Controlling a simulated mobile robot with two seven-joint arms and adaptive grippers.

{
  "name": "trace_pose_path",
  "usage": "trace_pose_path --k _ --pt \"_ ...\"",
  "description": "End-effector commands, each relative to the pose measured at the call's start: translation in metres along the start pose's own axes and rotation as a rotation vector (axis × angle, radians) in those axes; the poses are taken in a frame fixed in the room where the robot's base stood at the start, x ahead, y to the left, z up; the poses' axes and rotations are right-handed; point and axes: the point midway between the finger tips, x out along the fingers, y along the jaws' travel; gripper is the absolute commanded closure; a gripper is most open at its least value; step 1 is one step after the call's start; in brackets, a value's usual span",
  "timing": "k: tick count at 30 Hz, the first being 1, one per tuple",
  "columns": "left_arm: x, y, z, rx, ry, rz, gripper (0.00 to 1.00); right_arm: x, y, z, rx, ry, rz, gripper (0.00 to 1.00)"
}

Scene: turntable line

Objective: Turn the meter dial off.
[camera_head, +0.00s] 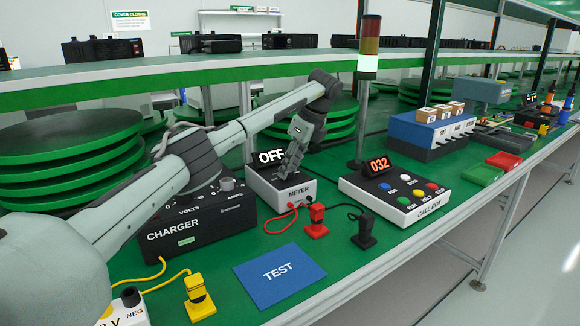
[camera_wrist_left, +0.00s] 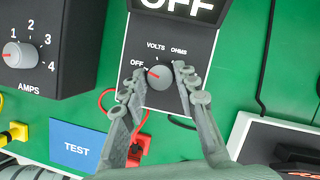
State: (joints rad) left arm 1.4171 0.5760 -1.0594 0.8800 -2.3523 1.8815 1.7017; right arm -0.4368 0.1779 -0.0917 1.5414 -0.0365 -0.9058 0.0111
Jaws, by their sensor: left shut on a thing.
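The meter (camera_head: 300,193) is a light box with a dark sloped face on the green bench, and its display (camera_head: 270,157) reads OFF. In the left wrist view the meter's grey round dial (camera_wrist_left: 160,78) has a red mark pointing up and left toward the OFF label; VOLTS and OHMS are marked farther around. My left gripper (camera_head: 283,175) reaches down over the meter, its fingers on either side of the dial and shut on it. The fingers hide the dial in the head view. My right gripper is not in view.
The charger (camera_head: 200,222) stands close to the left of the meter, and the call box (camera_head: 398,197) to its right. A red plug (camera_head: 316,220) and a black plug (camera_head: 363,230) with cables stand in front. A blue TEST mat (camera_head: 279,275) lies near the front edge.

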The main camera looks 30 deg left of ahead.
Motion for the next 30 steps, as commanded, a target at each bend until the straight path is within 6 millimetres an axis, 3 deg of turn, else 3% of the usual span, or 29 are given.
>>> trace_pose_path --k 1,2,7,15,19,30 --pt "-0.001 -0.001 0.001 -0.003 -0.001 -0.003 0.99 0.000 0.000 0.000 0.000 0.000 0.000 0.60" --pt "-0.001 -0.001 0.001 -0.003 -0.001 -0.003 0.69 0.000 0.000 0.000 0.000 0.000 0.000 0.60" --pt "-0.001 0.000 0.001 -0.002 0.000 -0.002 0.50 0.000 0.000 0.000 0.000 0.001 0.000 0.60" --pt "-0.001 0.000 0.000 0.000 0.000 -0.001 0.50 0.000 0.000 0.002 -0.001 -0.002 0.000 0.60" --pt "-0.010 -0.001 0.000 0.000 0.000 -0.003 0.50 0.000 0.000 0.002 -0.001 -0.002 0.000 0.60" --pt "-0.085 -0.001 0.000 -0.001 0.000 -0.004 0.50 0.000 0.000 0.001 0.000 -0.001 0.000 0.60"
